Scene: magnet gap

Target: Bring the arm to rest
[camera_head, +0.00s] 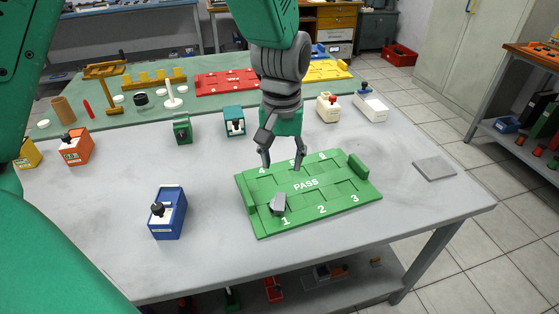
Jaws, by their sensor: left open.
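My left gripper (283,165) hangs pointing down over the back part of the green PASS board (333,203). Its two dark fingers are spread apart with nothing between them. The fingers hide part of the board's back row of numbers. I cannot tell the exact height of the fingertips above the board. A small grey block (278,204) stands on the board near the number 1, in front of the gripper and apart from it. My right gripper does not show.
A blue box with a black knob (167,213) stands left of the board. A flat grey plate (434,169) lies to the right. Orange (76,147), green (182,129) and teal (235,122) boxes stand behind. The table's front right is clear.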

